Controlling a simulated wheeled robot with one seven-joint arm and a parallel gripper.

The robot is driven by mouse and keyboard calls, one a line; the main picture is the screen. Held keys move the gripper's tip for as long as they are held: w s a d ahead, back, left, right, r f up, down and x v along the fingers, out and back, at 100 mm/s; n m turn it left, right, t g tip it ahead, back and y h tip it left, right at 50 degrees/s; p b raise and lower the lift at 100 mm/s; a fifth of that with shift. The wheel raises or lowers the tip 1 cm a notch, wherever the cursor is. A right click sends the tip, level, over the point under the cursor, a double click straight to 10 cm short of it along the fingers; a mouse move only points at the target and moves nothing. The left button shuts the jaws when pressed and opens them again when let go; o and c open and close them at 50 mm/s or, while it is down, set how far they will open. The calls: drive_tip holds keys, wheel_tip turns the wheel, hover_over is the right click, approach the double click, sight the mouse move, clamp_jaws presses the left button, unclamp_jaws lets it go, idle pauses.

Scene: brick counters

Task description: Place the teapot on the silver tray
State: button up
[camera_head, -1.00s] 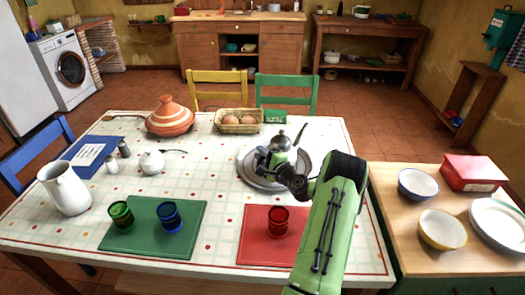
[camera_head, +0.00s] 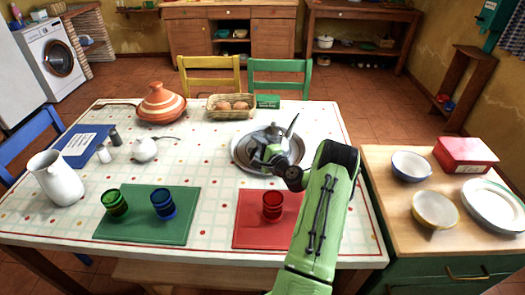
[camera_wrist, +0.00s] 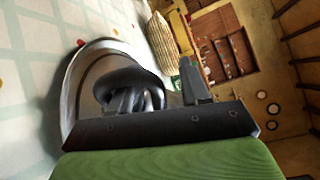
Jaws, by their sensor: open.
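The silver teapot (camera_head: 275,132) stands on the round silver tray (camera_head: 238,150) at the right of the table, looking upright, with a long thin part pointing up to the right. My gripper (camera_head: 265,155) is over the near part of the tray, close in front of the teapot, and hides its lower part. In the wrist view the tray's rim (camera_wrist: 72,85) curves at the left, and a dark and shiny rounded shape, apparently the teapot (camera_wrist: 128,82), sits beside one finger. My gripper (camera_wrist: 160,92) is open; whether it touches the teapot I cannot tell.
A red mat with a red glass (camera_head: 272,206) lies in front of the tray. The egg basket (camera_head: 232,107) and a green box (camera_head: 268,101) stand behind it. A striped tagine (camera_head: 161,104) and white pot (camera_head: 144,149) stand left. The table's middle is clear.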

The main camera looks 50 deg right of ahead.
drive_tip(key=f+v, duration=0.1)
drive_tip(key=v, duration=1)
drive_tip(key=shift+s+r+p, duration=0.35)
drive_tip(key=shift+r, duration=0.2)
